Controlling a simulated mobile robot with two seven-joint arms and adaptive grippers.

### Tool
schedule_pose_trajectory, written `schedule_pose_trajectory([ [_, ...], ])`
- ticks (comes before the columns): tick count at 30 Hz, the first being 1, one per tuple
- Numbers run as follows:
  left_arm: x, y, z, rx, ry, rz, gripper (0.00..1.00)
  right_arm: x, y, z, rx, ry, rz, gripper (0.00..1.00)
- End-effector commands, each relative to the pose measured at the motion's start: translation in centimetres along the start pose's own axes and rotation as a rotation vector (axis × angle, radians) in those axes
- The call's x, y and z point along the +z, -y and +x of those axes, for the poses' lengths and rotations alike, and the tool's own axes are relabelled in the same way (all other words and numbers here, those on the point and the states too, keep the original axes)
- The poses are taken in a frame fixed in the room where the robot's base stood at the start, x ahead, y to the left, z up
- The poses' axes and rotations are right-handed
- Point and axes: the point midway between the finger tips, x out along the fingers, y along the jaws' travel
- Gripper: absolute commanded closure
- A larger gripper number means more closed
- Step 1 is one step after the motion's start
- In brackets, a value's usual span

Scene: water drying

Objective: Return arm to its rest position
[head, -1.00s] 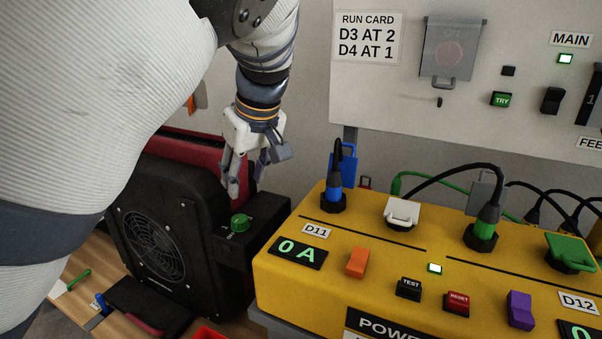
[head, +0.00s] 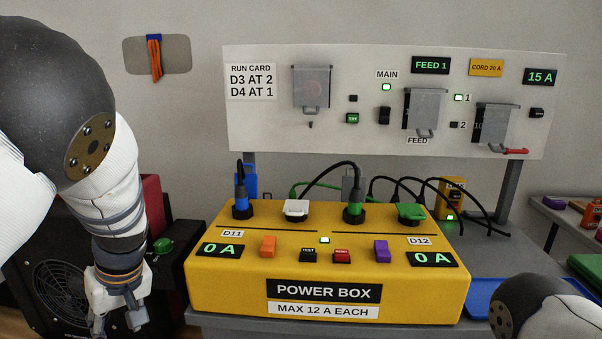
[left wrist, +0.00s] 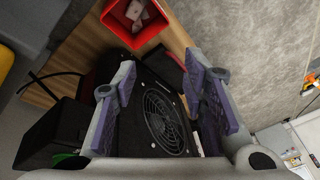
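My left arm comes in from the left in the head view, bent downward, with its left gripper (head: 115,318) low at the bottom left edge of the picture. In the left wrist view the left gripper (left wrist: 165,88) has its two purple-padded fingers spread wide with nothing between them. The black fan unit (left wrist: 163,110) lies below and beyond the fingers, apart from them as far as I can tell. It also shows behind the gripper in the head view (head: 50,290). A rounded part of my right arm shows at the bottom right; its gripper is out of view.
The yellow power box (head: 325,270) stands right of the left gripper, with cords plugged on top. A white panel (head: 270,130) stands behind it. A green knob (head: 162,246) sits near the left arm. A red bin (left wrist: 124,28) shows in the wrist view.

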Motion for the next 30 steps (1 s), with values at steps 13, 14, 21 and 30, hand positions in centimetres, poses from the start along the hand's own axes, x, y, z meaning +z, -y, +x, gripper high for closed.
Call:
schedule_pose_trajectory([
  [13,30.5,16.8,16.0,0.072,0.347,0.694,0.61,-0.5,0.0,-0.9,-0.001,-0.025,0.0,0.6],
  [14,32.2,17.6,15.7,0.093,0.367,0.722,0.61,-0.5,0.0,-0.9,-0.001,-0.027,0.0,0.6],
  [21,38.0,20.3,13.4,0.191,0.429,0.82,0.61,-0.6,0.0,-1.1,-0.001,-0.03,0.0,0.6],
  [30,37.9,20.3,13.5,0.191,0.426,0.82,0.61,-0.6,0.0,-1.0,-0.001,-0.029,0.0,0.6],
])
